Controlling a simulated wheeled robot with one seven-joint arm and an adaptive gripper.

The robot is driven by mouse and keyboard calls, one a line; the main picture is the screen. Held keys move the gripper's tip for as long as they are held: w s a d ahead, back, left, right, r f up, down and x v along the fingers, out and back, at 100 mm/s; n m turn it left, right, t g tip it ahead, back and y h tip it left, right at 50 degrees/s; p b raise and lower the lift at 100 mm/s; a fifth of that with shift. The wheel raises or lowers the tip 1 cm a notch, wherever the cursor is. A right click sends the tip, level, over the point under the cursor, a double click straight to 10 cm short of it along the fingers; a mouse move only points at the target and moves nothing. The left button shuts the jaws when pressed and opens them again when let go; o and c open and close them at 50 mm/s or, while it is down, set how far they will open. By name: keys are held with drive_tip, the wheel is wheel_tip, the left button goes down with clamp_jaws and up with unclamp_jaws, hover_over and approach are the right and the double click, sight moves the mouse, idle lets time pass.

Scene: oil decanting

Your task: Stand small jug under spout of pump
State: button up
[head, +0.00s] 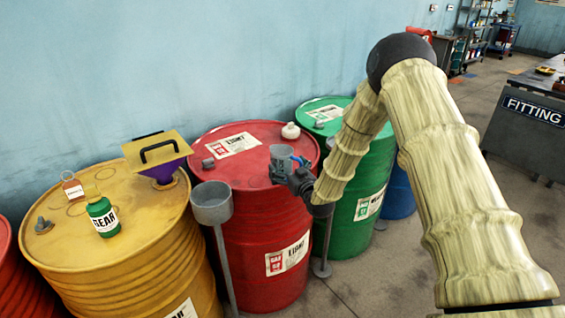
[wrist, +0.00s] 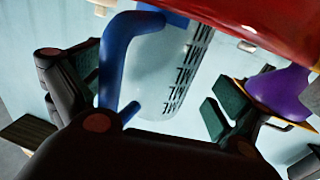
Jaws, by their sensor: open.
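The small jug (head: 282,157) is translucent with a blue handle and stands out at the front right of the red drum's top. In the wrist view the jug (wrist: 166,68) shows dark measuring marks, with its blue handle on the left. My gripper (head: 287,172) is at the jug. In the wrist view its open fingers (wrist: 155,82) lie on either side of the jug, with a gap at the right pad. Whether the jug rests on the drum is hidden. I cannot make out a pump or its spout for certain.
A red drum (head: 268,222), yellow drum (head: 130,250) and green drum (head: 360,185) stand along the wall. A grey cup on a pole (head: 211,203) stands before them. The yellow drum bears a green bottle (head: 102,216) and purple funnel (head: 163,172). Open floor lies to the right.

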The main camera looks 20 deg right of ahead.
drive_tip(key=shift+w+a, duration=0.1)
drive_tip(key=shift+w, duration=0.5)
drive_tip(key=shift+c, duration=0.2)
drive_tip(key=c, duration=1.1)
drive_tip(key=shift+c, duration=0.6)
drive_tip(key=shift+r, duration=0.1)
